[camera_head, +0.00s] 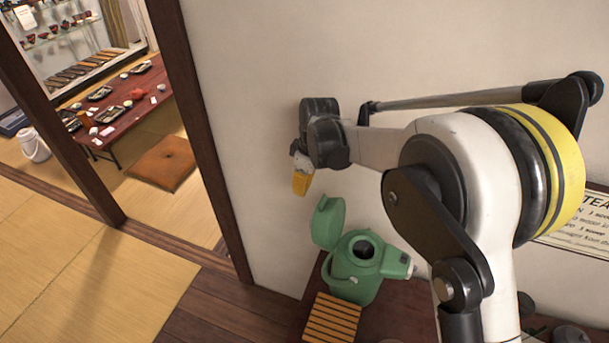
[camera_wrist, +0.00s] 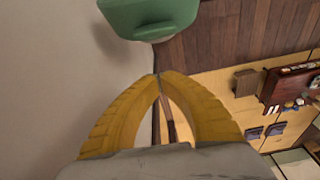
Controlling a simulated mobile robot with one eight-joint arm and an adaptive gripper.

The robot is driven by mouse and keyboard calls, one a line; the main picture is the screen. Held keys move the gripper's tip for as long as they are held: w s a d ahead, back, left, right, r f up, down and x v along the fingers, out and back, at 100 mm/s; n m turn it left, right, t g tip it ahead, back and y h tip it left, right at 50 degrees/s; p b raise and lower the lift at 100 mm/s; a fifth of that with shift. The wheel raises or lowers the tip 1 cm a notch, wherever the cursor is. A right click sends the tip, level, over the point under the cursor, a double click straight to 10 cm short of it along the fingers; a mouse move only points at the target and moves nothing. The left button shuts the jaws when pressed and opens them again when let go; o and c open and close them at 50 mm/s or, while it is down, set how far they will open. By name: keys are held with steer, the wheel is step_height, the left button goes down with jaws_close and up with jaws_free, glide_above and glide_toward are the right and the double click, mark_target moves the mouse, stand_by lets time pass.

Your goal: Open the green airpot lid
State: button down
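The green airpot (camera_head: 357,283) stands on a dark red-brown surface against the wall. Its green lid (camera_head: 327,222) is swung up and stands raised at the left side of the pot, leaving the dark round opening uncovered. My gripper (camera_head: 301,185) is above and slightly left of the lid, apart from it. In the wrist view my gripper's yellow fingers (camera_wrist: 158,75) meet at their tips with nothing seen between them. A green part, seemingly the lid (camera_wrist: 150,16), shows at the top of that view, beyond the fingertips.
A slatted wooden piece (camera_head: 331,319) lies in front of the airpot. The white wall (camera_head: 270,120) is close behind my gripper. A doorway post (camera_head: 203,135) stands left, with tatami and a low red table (camera_head: 125,112) beyond. A sign (camera_head: 580,225) hangs at right.

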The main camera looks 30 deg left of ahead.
mark_target(329, 204)
steer(key=shift+w+d+f, duration=0.1)
steer(key=shift+d+f, duration=0.15)
steer(key=shift+d, duration=0.65)
steer(key=shift+d+f, duration=0.2)
steer(key=shift+d, duration=0.7)
steer(key=d+y, duration=0.1)
steer(key=d, duration=0.1)
steer(key=d+r+y+b, duration=0.1)
steer(key=d, duration=0.1)
steer(key=d+r+b, duration=0.1)
steer(key=d, duration=0.1)
steer(key=shift+w+d+y, duration=0.15)
steer(key=shift+y, duration=0.25)
